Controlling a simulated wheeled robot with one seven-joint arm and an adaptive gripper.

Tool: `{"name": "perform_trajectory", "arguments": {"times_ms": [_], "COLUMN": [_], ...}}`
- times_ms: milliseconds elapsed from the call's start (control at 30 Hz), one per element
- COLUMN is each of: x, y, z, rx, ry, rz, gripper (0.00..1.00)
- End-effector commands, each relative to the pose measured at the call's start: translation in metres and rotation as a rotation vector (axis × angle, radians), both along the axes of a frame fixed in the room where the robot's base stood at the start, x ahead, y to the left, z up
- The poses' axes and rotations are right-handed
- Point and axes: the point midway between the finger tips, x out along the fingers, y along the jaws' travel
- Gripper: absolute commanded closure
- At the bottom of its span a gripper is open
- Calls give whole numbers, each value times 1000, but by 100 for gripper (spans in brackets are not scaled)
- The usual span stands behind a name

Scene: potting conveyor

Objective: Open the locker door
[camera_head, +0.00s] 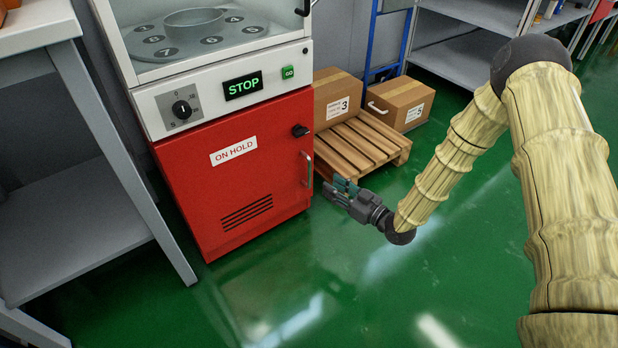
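The locker is most likely the red cabinet under the white machine, and its red door (225,185) carries an "ON HOLD" label (233,151). The door looks closed. A vertical metal bar handle (307,169) is on the door's right side, with a black knob (300,131) above it. My gripper (331,184) is just right of the handle and slightly lower in the picture, pointing left toward it. Its two fingers look apart with nothing between them. I see no clear contact with the handle.
A wooden pallet (362,146) with a cardboard box (337,97) stands behind my gripper; another box (401,101) is beside it. A grey table (75,150) is close to the cabinet's left. The green floor (350,290) in front is clear.

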Motion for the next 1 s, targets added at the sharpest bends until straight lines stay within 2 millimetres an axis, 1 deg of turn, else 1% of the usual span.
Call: {"name": "perform_trajectory", "arguments": {"times_ms": [167,600,800,1000], "x": [11,57,69,73], "y": [12,62,75,79], "z": [-2,-3,-2,0], "rx": [1,1,-1,1], "ry": [-4,-2,-1,-1], "rz": [1,1,1,0], "gripper": [67,67,67,67]}}
